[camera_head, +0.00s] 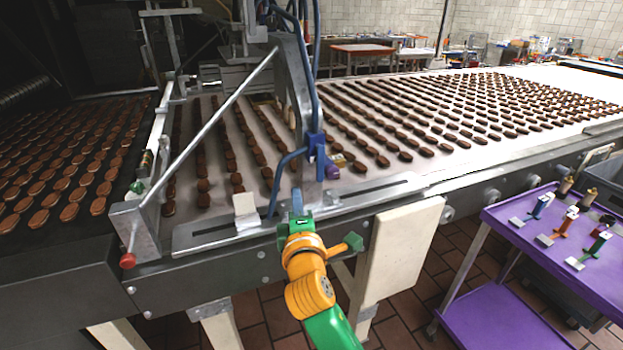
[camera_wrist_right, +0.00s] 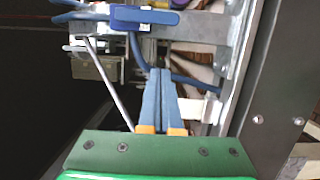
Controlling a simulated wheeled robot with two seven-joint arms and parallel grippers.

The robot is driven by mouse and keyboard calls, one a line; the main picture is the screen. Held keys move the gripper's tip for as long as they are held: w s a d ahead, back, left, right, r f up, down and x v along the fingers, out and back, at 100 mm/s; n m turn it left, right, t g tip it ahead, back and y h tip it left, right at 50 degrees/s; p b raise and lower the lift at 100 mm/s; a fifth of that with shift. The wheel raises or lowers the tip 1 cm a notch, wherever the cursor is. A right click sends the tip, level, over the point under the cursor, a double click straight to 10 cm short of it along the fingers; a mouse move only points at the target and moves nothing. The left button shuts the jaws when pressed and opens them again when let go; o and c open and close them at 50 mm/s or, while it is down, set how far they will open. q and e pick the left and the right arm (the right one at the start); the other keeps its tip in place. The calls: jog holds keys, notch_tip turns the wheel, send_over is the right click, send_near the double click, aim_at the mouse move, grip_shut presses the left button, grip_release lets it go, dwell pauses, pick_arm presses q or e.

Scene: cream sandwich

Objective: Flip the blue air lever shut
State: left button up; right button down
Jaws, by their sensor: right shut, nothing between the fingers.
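The blue air lever (camera_wrist_right: 145,15) shows in the right wrist view, lying along a grey metal bar near the top edge. In the head view, a blue fitting (camera_head: 316,143), which seems to hold this lever, sits on the metal frame above the belt; the lever's exact angle is hard to tell there. My right gripper (camera_head: 297,196) is below that fitting, at the belt's front edge. In the right wrist view its two blue fingers (camera_wrist_right: 161,72) are together and empty. The fingertips point toward the lever and appear apart from it. My left gripper is not in view.
Blue hoses (camera_head: 318,60) run down the metal frame (camera_head: 291,85). The conveyor belt (camera_head: 400,178) carries rows of brown biscuits. A slotted metal rail (camera_head: 350,201) runs along its front edge. A purple trolley (camera_head: 500,300) with small tools stands at the right.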

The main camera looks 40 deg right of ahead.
aim_at(319, 163)
jog(key=w+d+p, duration=0.2)
jog(key=w+d, duration=0.1)
jog(key=d, duration=0.3)
jog(key=shift+w+d, duration=0.15)
jog(key=shift+w, duration=0.05)
